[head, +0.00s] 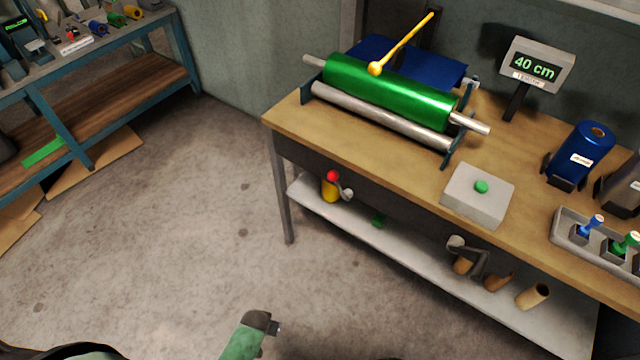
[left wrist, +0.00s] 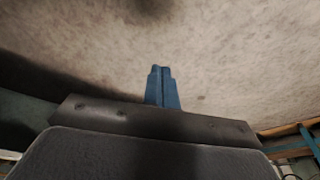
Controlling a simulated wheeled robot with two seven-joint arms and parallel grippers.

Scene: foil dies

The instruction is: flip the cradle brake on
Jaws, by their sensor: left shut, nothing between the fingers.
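The cradle (head: 306,90) stands on the wooden bench and bears a green foil roll (head: 390,92) on a silver bar, with a grey roller in front. A small grey lever-like part (head: 470,83) is at the cradle's right end; I cannot tell if it is the brake or how it is set. My left gripper (head: 276,328) is low over the floor, in front of the bench and well apart from the cradle. Its blue fingers (left wrist: 161,87) are shut and empty in the left wrist view. My right gripper is out of view.
The bench (head: 345,133) also holds a grey box with a green button (head: 480,187), a "40 cm" display (head: 537,66), a blue roll (head: 580,153) and a stamp tray (head: 562,238). A lower shelf (head: 395,246) sits beneath. The floor (head: 170,230) at left is clear.

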